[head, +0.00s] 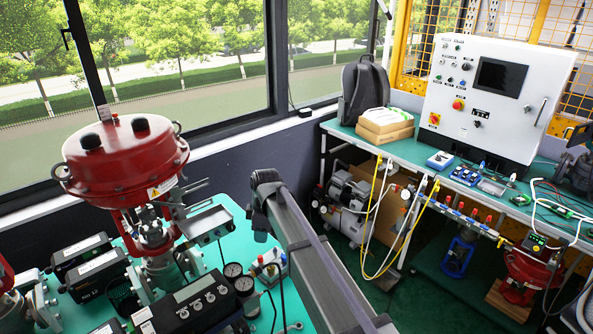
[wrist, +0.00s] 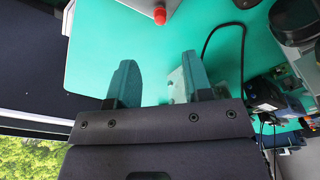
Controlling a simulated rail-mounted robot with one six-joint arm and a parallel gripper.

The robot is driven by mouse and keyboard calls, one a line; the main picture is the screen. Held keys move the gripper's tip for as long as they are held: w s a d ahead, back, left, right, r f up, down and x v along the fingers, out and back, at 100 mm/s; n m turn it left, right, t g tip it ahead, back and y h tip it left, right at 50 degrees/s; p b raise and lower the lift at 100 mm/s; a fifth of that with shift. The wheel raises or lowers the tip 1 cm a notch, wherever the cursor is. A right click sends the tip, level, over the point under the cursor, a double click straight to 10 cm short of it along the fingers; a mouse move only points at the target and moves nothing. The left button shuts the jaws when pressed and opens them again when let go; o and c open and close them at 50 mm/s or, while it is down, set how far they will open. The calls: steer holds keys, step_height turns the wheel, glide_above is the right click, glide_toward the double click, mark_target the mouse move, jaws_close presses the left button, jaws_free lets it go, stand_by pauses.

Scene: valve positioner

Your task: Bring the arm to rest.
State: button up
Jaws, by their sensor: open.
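My gripper (wrist: 158,82) shows in the wrist view with its two fingers apart and nothing between them. It is over a green table top (wrist: 95,45), which shows bare between and around the fingers. A pale metal plate (wrist: 180,84) lies behind the right finger, partly hidden by it. In the head view my dark grey arm rises from the bottom edge to the middle of the picture. I cannot make out the gripper's fingers there.
In the head view a red valve actuator (head: 125,160) stands at left on the green table (head: 215,208), among gauges and a positioner box (head: 190,307). A workbench (head: 350,131) at right bears a control panel (head: 490,95) and a backpack (head: 365,92). Windows lie behind.

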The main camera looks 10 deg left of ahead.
steer(key=s+d+m, duration=0.6)
steer(key=d, duration=0.7)
steer(key=s+d+m+h, duration=0.1)
steer(key=s+d+m, duration=0.6)
steer(key=d, duration=0.5)
steer(key=s+d+m, duration=0.6)
steer(key=d, duration=0.7)
steer(key=shift+s+d, duration=0.3)
steer(key=shift+f, duration=0.1)
